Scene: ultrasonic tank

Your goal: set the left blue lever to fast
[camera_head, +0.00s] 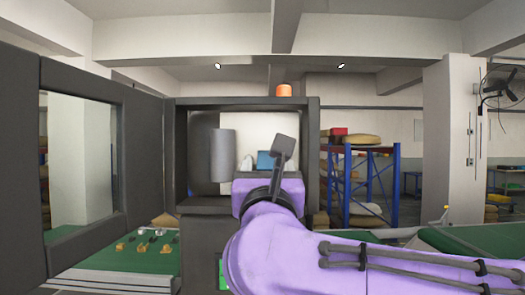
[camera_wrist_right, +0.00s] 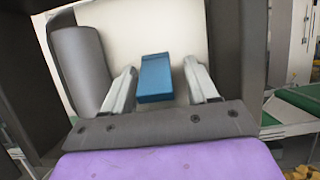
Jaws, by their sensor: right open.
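A blue lever (camera_head: 265,160) shows inside the dark machine box, in front of a pale panel. In the right wrist view the blue lever (camera_wrist_right: 155,78) is a flat blue block between the two pale fingers. My right gripper (camera_wrist_right: 160,68) is open, with one finger on each side of the lever and a visible gap on both sides. In the head view my right gripper (camera_head: 262,167) is inside the box opening, partly hidden by my purple wrist. Only one blue lever shows, and I cannot read any speed marking. My left gripper is out of view.
A dark grey cylinder (camera_head: 222,155) stands left of the lever inside the box. The box frame (camera_head: 312,150) closes in the right side. An open dark door (camera_head: 143,150) with a window stands at the left. An orange lamp (camera_head: 284,90) sits on top.

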